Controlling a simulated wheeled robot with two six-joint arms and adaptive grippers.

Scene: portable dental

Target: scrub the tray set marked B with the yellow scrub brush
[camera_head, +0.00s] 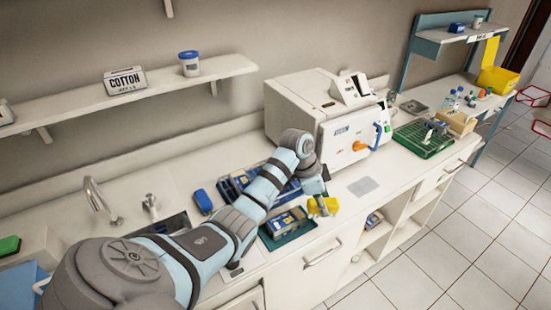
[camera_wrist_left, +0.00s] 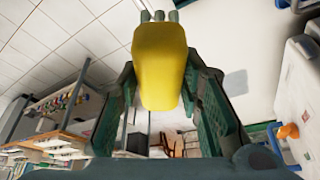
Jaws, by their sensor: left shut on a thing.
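The yellow scrub brush (camera_head: 323,206) is held in my left gripper (camera_head: 318,192), above the counter's front edge. In the left wrist view the yellow brush body (camera_wrist_left: 160,65) sits between the two green-grey fingers, with grey tufts at its top end. A dark green tray (camera_head: 288,238) with blue and grey items lies below and left of the brush, apart from it. A blue tray set (camera_head: 233,187) lies behind it, partly hidden by my left arm. I cannot read a letter B on either. My right gripper is not in view.
A white steriliser box (camera_head: 310,112) stands behind the gripper. A green rack (camera_head: 424,138) is to the right. A blue sponge-like block (camera_head: 203,201) and a tap (camera_head: 97,197) are at the left. A grey sheet (camera_head: 363,186) lies on otherwise clear counter right of the brush.

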